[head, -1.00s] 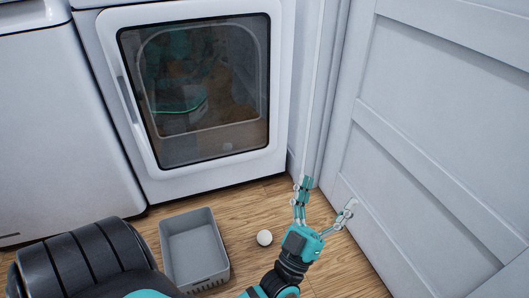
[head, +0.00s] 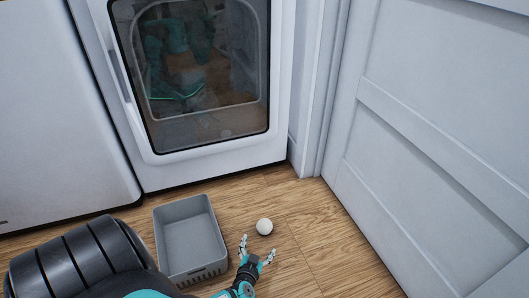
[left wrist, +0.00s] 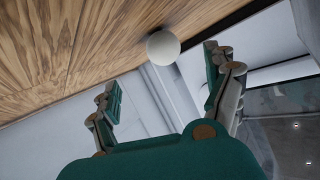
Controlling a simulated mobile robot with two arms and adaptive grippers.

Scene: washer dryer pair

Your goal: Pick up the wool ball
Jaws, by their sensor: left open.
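The white wool ball (head: 264,226) lies on the wood floor to the right of a grey bin. It also shows in the left wrist view (left wrist: 163,47), beyond and roughly between the fingertips. My left gripper (head: 257,247) is open and empty, just short of the ball on its near side and pointing toward it. In the left wrist view, the two spread fingers of the left gripper (left wrist: 160,75) show with nothing between them. A small gap seems to remain between fingers and ball. My right gripper is not in view.
The empty grey bin (head: 187,238) stands on the floor left of the ball. A white dryer (head: 215,165) with a shut glass door is behind, and another white machine (head: 60,130) is to its left. A white panelled door (head: 430,130) bounds the right. Floor right of the ball is clear.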

